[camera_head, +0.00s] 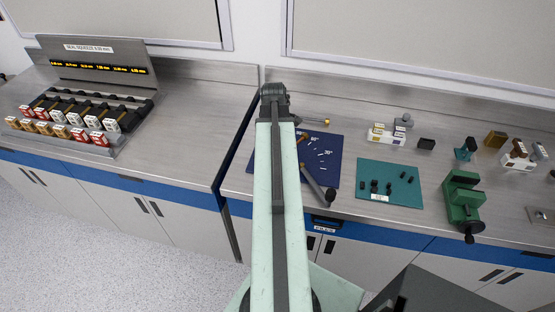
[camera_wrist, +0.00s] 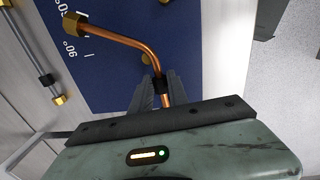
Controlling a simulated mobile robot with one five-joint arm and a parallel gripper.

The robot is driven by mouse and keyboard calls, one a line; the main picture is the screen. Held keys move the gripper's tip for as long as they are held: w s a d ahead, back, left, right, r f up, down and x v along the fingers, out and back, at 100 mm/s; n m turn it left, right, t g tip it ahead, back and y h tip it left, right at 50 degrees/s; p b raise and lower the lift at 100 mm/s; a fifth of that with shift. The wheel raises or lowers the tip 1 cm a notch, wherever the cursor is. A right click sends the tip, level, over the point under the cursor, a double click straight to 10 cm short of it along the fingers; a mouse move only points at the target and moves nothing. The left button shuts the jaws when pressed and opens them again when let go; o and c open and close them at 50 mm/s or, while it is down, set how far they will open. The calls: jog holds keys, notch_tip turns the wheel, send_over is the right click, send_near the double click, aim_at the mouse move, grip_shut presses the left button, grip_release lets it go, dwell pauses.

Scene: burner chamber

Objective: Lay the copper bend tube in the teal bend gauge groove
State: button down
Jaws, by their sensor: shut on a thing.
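The copper bend tube (camera_wrist: 132,42) shows in the wrist view, with a brass nut (camera_wrist: 75,23) on its far end and a clear bend. My gripper (camera_wrist: 162,88) is shut on its straight leg, near a dark collar. The tube lies over the navy board in this view; I cannot tell its height. In the head view my arm hides the fingers and most of the tube. A teal board (camera_head: 405,198) with small dark pieces lies right of the navy board. A small teal block (camera_head: 465,149) stands farther right. No groove can be made out on either.
A white block holder (camera_head: 385,138), a green vise (camera_head: 462,196) and small blocks stand to the right. A seal rack (camera_head: 75,125) stands left, beyond a gap between benches.

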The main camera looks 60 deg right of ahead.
notch_tip(320, 180, down, 4)
jog(key=b, duration=0.4)
jog(key=shift+f, duration=0.15)
jog(key=shift+a+f+b, duration=0.1)
jog(key=shift+f+b, duration=0.05)
jog(key=shift+b, duration=0.25)
jog(key=c, duration=1.3)
grip_release()
jog(key=shift+r, duration=0.2)
jog(key=shift+f, duration=0.3)
jog(key=r+p, duration=0.8)
jog(key=shift+s+a+r, duration=0.1)
jog(key=shift+s+a, duration=0.05)
jog(key=shift+s, duration=0.1)
